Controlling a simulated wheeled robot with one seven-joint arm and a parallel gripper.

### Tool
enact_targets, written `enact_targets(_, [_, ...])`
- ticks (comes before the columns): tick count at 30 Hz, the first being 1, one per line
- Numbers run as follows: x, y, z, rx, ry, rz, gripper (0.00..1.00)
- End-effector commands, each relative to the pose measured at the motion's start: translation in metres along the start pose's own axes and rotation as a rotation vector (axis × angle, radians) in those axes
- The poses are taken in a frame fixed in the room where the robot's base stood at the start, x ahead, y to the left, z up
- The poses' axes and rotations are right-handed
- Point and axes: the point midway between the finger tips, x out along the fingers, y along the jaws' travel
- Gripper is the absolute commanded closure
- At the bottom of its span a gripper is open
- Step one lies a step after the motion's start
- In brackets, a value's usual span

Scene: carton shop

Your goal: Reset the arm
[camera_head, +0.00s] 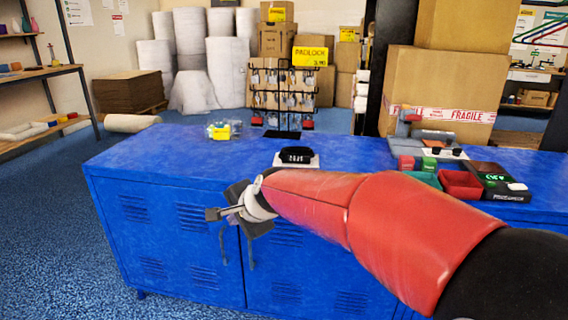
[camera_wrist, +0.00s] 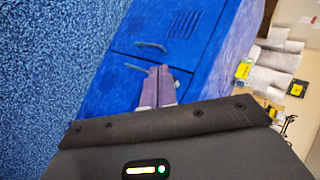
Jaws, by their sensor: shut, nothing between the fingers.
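My red arm reaches in from the lower right in the head view. My gripper (camera_head: 237,258) hangs in front of the blue cabinet (camera_head: 150,190), below its top edge, and looks clear of the doors. In the wrist view my gripper (camera_wrist: 158,72) shows its two fingers closed together, with nothing between them. Behind them are the blue doors and their handles (camera_wrist: 152,46).
A large carton (camera_head: 440,90) stands at right. Blue floor (camera_head: 50,220) is open at left.

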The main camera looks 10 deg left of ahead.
Motion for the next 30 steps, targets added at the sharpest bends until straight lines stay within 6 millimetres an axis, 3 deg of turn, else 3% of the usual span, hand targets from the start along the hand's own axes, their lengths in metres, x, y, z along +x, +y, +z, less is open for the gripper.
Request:
enact_targets(5, [-0.078, 0.050, -0.035, -0.202, 0.084, 0.079, 1.00])
enact_targets(9, [-0.151, 0.121, -0.053, -0.416, 0.144, 0.210, 1.00])
enact_targets(15, [-0.230, 0.226, -0.049, -0.655, 0.169, 0.418, 1.00])
enact_targets(18, [-0.252, 0.265, -0.040, -0.731, 0.159, 0.499, 1.00])
enact_targets(21, [-0.264, 0.289, -0.034, -0.778, 0.146, 0.551, 1.00])
enact_targets(25, [-0.270, 0.302, -0.030, -0.804, 0.135, 0.580, 1.00])
enact_targets(30, [-0.270, 0.303, -0.029, -0.807, 0.133, 0.582, 1.00])
